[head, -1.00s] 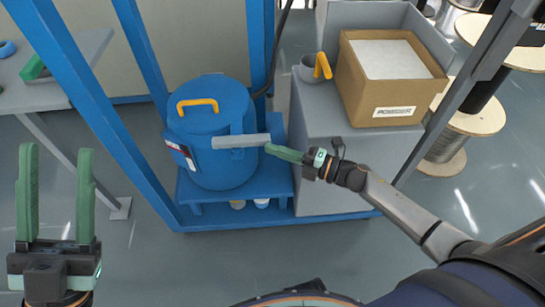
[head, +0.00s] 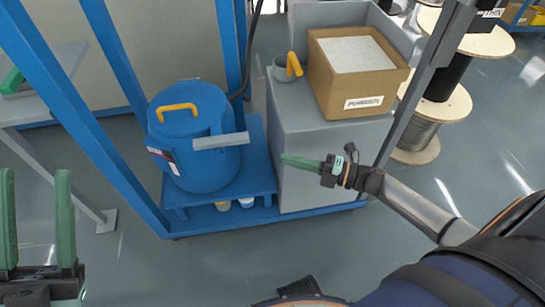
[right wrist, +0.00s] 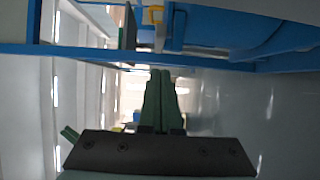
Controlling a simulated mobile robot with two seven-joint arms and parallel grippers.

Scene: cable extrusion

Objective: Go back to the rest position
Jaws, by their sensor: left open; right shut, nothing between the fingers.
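My left gripper (head: 37,222) is at the lower left of the head view, its two green fingers upright and apart, with nothing between them. My right gripper (head: 300,163) is right of the blue drum's grey handle (head: 220,141), apart from it, in front of the grey cabinet. Its green fingers are together and empty; they also show closed in the right wrist view (right wrist: 160,100). The blue drum (head: 195,165) with a yellow lid handle (head: 177,108) stands on the blue frame's low shelf.
The blue frame (head: 70,110) rises around the drum. A grey cabinet (head: 310,165) carries a cardboard box (head: 360,105) and a grey cup (head: 281,69) with a yellow handle. Cable spools (head: 425,140) stand at the right. The floor in front is clear.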

